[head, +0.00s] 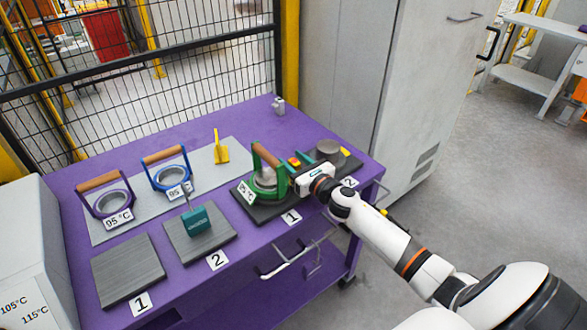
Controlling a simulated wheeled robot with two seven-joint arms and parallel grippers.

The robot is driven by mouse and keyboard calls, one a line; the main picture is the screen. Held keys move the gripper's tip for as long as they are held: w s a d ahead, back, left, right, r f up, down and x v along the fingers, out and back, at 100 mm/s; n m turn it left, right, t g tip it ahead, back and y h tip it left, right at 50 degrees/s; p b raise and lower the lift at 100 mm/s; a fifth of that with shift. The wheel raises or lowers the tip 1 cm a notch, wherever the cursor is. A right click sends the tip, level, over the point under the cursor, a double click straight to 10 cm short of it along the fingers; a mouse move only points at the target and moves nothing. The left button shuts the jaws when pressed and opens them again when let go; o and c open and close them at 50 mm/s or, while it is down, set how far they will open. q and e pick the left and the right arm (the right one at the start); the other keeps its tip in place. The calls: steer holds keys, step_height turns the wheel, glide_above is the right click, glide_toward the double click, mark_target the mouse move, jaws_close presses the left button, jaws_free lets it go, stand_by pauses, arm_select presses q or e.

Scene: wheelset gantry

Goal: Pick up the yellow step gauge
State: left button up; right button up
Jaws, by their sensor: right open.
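The yellow step gauge (220,151) stands upright on the grey plate (205,162) at the back of the purple table. My right gripper (292,184) reaches in from the right, beside the green ring-shaped tool with a wooden handle (270,175). It is open and well to the right of the yellow gauge, apart from it. The fingertips are small and partly hidden against the green tool, so I cannot tell if they touch it. My left gripper is not in view.
A teal block (196,222) sits on a dark plate in front. A black mesh fence (150,70) rises behind; a grey cabinet (420,90) stands behind right.

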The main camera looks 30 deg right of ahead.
jaws_close()
stand_by(0.4)
